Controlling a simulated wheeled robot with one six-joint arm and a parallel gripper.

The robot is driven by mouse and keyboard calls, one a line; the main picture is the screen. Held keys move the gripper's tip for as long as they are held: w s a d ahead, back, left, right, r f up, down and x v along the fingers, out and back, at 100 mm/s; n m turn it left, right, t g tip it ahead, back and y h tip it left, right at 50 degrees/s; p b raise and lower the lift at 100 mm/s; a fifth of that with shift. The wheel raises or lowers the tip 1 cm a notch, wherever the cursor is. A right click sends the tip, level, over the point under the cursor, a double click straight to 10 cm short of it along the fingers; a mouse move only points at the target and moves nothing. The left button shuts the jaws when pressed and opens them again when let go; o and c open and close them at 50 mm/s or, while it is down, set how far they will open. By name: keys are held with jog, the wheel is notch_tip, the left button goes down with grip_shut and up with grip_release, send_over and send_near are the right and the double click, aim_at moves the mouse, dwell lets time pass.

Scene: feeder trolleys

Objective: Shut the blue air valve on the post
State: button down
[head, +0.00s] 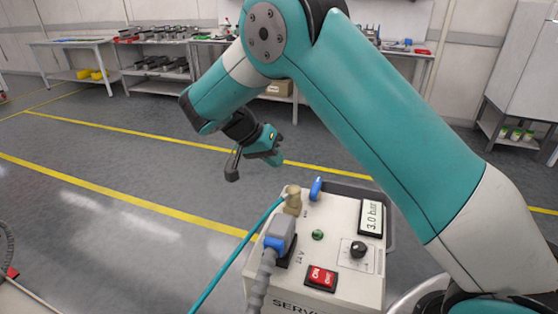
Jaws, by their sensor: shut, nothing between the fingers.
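The blue air valve handle (316,188) stands up at the back of the post's white top panel. It sits just right of a brass fitting (292,200) where a teal hose joins. The post (335,222) has a display (372,217) that reads 3.0 bar. My gripper (232,175) is in the air to the left of and above the post, apart from the valve, with its dark fingers pointing down. The fingers are shut and empty. How the valve's body sits below the handle is hard to make out.
A grey plug with a blue collar (278,240) and thick cable stands at the panel's left. The panel also holds a black knob (358,249), a green button (318,235) and a red switch (321,278). Open floor lies left; benches (75,42) line the back.

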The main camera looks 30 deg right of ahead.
aim_at(316, 189)
jog(key=x, duration=0.7)
jog(key=shift+d+f, duration=0.2)
jog(key=shift+s+d+r, duration=0.25)
jog(key=shift+s+d, duration=0.6)
jog(key=shift+s, duration=0.1)
jog(key=shift+s+d+f, duration=0.1)
jog(key=shift+s+d, duration=0.3)
